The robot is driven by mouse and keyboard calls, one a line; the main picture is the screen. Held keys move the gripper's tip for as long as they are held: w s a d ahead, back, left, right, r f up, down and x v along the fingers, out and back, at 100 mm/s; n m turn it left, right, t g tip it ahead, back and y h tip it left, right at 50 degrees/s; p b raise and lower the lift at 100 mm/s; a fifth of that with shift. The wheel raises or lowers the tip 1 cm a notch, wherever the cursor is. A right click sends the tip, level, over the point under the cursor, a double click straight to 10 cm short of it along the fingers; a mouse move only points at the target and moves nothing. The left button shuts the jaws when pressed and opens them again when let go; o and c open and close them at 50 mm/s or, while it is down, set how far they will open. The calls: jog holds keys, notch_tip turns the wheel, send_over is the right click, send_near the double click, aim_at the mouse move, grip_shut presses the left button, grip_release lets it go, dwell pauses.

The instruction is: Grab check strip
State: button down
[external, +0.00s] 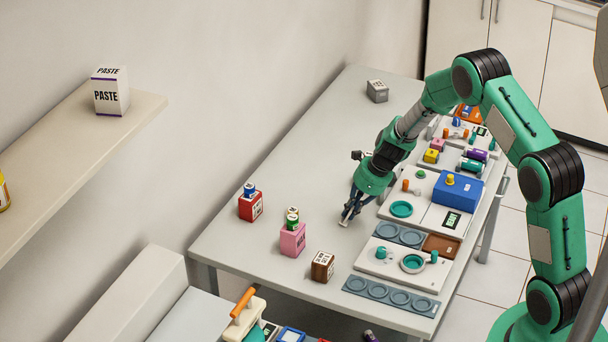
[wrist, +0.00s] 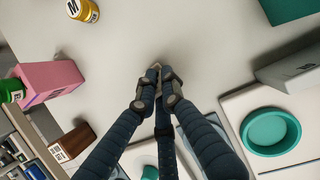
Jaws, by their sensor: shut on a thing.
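My gripper (external: 349,214) points down at the middle of the grey table, between the pink box and the white tray with the teal dish. In the wrist view the fingertips (wrist: 156,84) are closed together on a small, thin, pale tan-grey piece, probably the check strip (wrist: 156,66). Only a bit of it shows past the tips; the fingers hide the rest. In the external view a small pale end of it (external: 344,224) shows at the tips, at or just above the table; I cannot tell whether it touches.
A pink box (external: 292,240), a red box (external: 250,208) and a brown box (external: 322,267) stand left of and in front of my gripper. Trays with a teal dish (external: 401,209) and a blue box (external: 458,192) line the right side. The table's back left is mostly clear.

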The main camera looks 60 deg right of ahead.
jog(key=shift+r+p, duration=1.05)
jog(key=shift+r, duration=3.95)
